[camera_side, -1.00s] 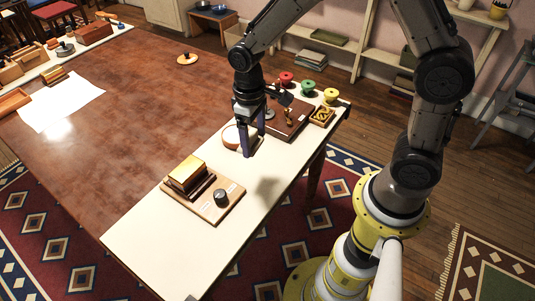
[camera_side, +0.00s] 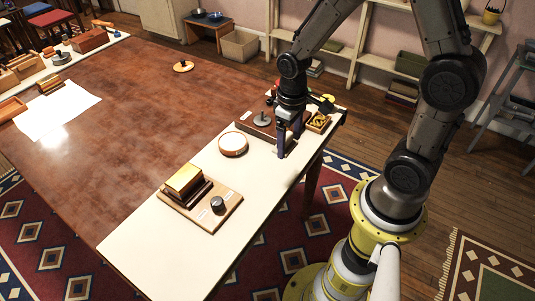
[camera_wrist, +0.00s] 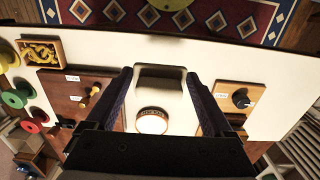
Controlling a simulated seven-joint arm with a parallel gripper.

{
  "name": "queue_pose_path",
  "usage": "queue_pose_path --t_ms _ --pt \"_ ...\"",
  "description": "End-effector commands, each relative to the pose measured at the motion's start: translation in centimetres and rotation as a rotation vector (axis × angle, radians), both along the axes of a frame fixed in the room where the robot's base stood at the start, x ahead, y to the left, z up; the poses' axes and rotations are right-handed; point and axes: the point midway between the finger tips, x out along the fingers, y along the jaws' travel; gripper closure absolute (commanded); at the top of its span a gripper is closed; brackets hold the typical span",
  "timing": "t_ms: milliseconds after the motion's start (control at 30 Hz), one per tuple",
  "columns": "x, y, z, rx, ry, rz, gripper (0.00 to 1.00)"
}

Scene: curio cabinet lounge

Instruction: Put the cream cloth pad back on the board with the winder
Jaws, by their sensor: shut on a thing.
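My gripper (camera_side: 289,148) is over the right part of the pale table, near the dark brown board (camera_side: 242,127). Its dark fingers (camera_wrist: 160,95) are apart and closed on a pale thing, which I take to be the cream cloth pad (camera_wrist: 160,84); its outline is hard to tell from the table. The dark board also shows in the wrist view (camera_wrist: 62,88), left of the fingers, with white labels and a brass-coloured handled piece (camera_wrist: 91,96), perhaps the winder. In the side view a grey disc with a peg (camera_side: 262,120) stands on this board.
A round wooden-rimmed dish with a cream top (camera_side: 233,145) stands left of my gripper. A light wooden board (camera_side: 229,213) carries a gold block (camera_side: 184,180) and a black knob (camera_side: 217,204). A carved yellow box (camera_side: 318,122) is at the right. The pale surface between is clear.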

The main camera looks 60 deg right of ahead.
Motion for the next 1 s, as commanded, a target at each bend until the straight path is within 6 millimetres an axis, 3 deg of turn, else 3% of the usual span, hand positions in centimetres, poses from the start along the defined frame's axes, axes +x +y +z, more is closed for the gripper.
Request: queue_pose_path --t_ms 100,400,667,900,1000 --pt "2.5 -0.3 -1.2 0.000 0.002 0.000 0.66" --pt "6.0 -0.7 -5.6 0.000 0.003 0.000 0.66" --pt "7.0 -0.9 -6.8 0.000 0.000 0.000 0.66" --pt "7.1 -0.9 -9.9 0.000 0.003 0.001 0.66" --pt "7.2 -0.9 -10.0 0.000 -0.001 0.001 0.66"
